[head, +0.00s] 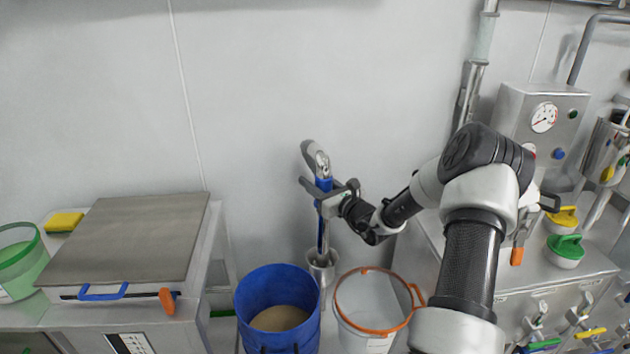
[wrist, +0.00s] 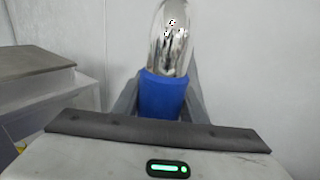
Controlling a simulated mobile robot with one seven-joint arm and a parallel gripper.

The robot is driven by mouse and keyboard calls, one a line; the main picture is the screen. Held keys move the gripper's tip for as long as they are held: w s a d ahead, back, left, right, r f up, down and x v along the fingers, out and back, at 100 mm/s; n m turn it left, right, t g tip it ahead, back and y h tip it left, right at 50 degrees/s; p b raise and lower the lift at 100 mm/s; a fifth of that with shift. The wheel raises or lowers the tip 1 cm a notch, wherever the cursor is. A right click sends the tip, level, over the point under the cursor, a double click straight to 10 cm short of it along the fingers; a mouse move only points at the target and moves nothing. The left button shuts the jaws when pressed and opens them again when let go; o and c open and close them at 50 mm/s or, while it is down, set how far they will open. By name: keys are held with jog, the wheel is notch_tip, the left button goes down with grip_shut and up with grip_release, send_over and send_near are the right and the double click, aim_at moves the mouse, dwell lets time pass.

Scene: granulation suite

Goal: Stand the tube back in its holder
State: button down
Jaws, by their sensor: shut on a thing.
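The tube (head: 322,232) is long, with a blue body and a curved shiny metal head. It stands nearly upright, its head leaning a little left. My gripper (head: 318,190) is shut around the blue part just below the head. In the wrist view the blue collar and metal head of the tube (wrist: 162,95) show between the fingers. The holder (head: 321,262) is a metal cup low against the wall, behind the blue bin. The tube's lower end is at the cup's mouth. I cannot tell how far inside it is.
A blue bin (head: 242,300) with tan powder stands in front of the holder. A white bucket with an orange rim (head: 342,310) stands to its right. A metal-topped cabinet (head: 140,235) is at left. A steel cabinet with valves and a gauge (head: 543,117) is at right.

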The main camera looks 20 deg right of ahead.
jog(key=shift+r, duration=0.1)
jog(key=c, duration=1)
grip_release()
jog(key=p+v, duration=0.1)
jog(key=v, duration=1.6)
jog(key=shift+s, duration=0.2)
